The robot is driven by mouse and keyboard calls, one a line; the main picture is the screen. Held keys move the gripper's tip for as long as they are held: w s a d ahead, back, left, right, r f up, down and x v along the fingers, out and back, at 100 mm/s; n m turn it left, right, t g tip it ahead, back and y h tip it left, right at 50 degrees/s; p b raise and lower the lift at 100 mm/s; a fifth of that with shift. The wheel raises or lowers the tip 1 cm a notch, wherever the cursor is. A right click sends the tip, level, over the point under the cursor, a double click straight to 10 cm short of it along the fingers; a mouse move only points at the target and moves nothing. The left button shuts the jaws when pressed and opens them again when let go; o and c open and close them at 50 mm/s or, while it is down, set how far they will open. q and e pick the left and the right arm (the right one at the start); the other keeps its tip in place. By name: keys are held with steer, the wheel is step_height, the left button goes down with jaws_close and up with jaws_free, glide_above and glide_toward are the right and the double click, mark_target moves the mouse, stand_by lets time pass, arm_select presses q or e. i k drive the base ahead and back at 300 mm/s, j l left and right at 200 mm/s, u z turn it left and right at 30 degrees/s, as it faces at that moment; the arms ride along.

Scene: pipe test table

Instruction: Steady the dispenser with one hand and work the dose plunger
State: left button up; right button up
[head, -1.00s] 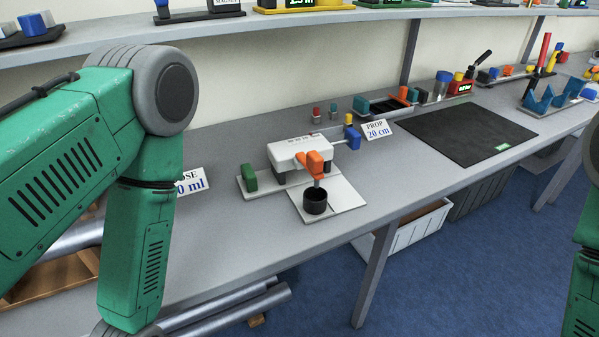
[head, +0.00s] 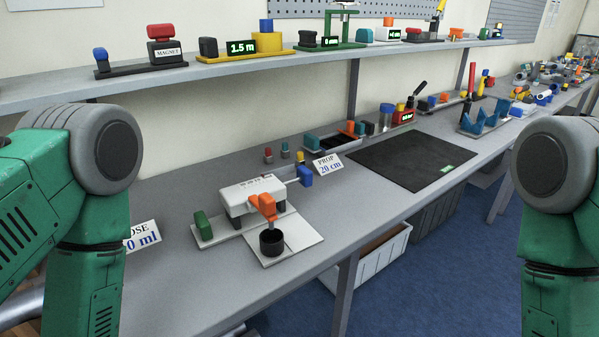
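The dispenser (head: 250,195) is a white box on a light base plate on the table. An orange part (head: 264,206) hangs at its front above a black cup (head: 271,243). A rod runs from its right side to a blue block (head: 305,176), which may be the plunger. A green block (head: 203,225) stands at the left end of the base. My left and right arms hang at the picture's left and right edges, apart from the dispenser. Both grippers are out of view below the frame.
A dose card (head: 143,236) is partly hidden behind my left arm. A "PROP 20 cm" card (head: 328,163) stands right of the dispenser. A dark mat (head: 405,160) lies farther right. A shelf (head: 200,77) with several devices runs above. The table (head: 190,285) is clear in front of the dispenser.

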mark_target(304, 175)
steer(key=i+l+u, duration=0.25)
steer(key=l+u, duration=0.3)
steer(key=l, duration=0.15)
steer(key=i+l+u, duration=0.25)
steer(key=l, duration=0.15)
steer(key=i+l+u, duration=0.1)
steer(key=u, duration=0.15)
steer(key=i+l+u, duration=0.3)
steer(key=j, duration=0.1)
